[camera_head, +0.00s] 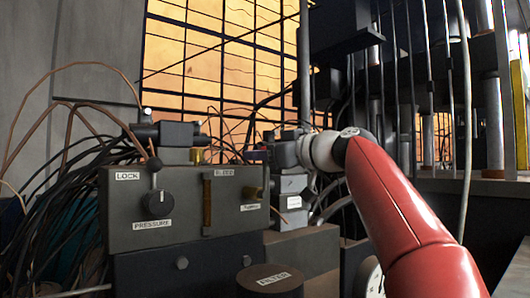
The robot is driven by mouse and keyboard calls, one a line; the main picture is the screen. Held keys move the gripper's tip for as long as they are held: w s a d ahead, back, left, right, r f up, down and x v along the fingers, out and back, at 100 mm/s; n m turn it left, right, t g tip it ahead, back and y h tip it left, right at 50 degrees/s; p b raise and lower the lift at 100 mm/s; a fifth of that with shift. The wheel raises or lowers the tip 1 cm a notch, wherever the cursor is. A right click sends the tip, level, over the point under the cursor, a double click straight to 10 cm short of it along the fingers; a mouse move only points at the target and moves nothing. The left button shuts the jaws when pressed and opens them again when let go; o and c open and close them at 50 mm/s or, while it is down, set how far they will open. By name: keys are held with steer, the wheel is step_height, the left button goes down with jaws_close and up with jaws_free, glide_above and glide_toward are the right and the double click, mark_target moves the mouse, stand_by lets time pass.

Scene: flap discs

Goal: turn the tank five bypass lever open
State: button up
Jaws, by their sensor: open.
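I see no label reading tank five or bypass, so I cannot tell which control is the bypass lever. A grey control box (130,208) stands at centre left. My gripper (272,152), at the end of my red arm, is open behind the box's right end. Its fingertips are small and hard to make out, and I see nothing held.
Black and brown cables (55,165) crowd the left side and loop above the box. A dark cylinder labelled FILTER (270,280) stands in front. A round gauge (375,282) is partly hidden by my arm. Vertical pipes (490,110) and a railing rise at the right.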

jaws_close()
steer(key=shift+w+d, duration=0.1)
steer(key=w+d+f+m+t+b, duration=0.2)
steer(key=d+f+m+b, duration=0.1)
steer(key=m, duration=0.6)
steer(key=w+d+f+m+t+h+b, duration=0.1)
steer(key=w+d+f+m+b, duration=0.2)
steer(key=m, duration=0.6)
steer(key=shift+d+f+t+b, duration=0.4)
steer(key=shift+d+f+b, duration=0.25)
steer(key=shift+f, duration=0.45)
steer(key=shift+m, duration=0.3)
